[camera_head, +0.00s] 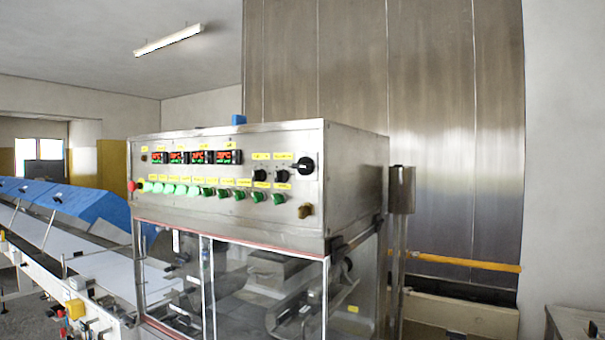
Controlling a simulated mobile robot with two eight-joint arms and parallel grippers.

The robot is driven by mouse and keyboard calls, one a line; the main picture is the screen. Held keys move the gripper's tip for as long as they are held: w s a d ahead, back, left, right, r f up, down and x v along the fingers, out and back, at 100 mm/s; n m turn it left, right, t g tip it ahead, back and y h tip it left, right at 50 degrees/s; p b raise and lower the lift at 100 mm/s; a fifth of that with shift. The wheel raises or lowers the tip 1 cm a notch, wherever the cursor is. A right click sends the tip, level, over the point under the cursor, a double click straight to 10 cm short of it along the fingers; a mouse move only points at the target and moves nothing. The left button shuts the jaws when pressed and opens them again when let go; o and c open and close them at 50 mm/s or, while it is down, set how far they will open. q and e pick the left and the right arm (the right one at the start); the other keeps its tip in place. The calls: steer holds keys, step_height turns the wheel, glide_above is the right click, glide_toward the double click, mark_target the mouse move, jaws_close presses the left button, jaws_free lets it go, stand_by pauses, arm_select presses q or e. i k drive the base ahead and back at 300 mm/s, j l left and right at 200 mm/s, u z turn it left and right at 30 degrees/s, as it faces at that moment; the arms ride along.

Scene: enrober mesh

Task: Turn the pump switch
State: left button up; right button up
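A steel control panel (230,208) faces me at the top of the enrober machine. It carries a row of green switches (210,192) under yellow labels too small to read, so I cannot tell which one is the pump switch. Black rotary knobs (305,165) sit at the panel's right side, with smaller black knobs (260,175) to their left. A brass-coloured knob (305,211) is at the lower right corner. A red button (132,186) is at the left end. Neither of my grippers is in view.
Below the panel is a clear-walled enclosure (250,285) with machinery inside. A conveyor (110,265) with blue covers (90,208) runs off to the left. A steel post (402,190) stands just right of the machine. A steel cabinet (575,325) is at lower right.

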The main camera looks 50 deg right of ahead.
mark_target(193, 191)
steer(key=z, duration=1.3)
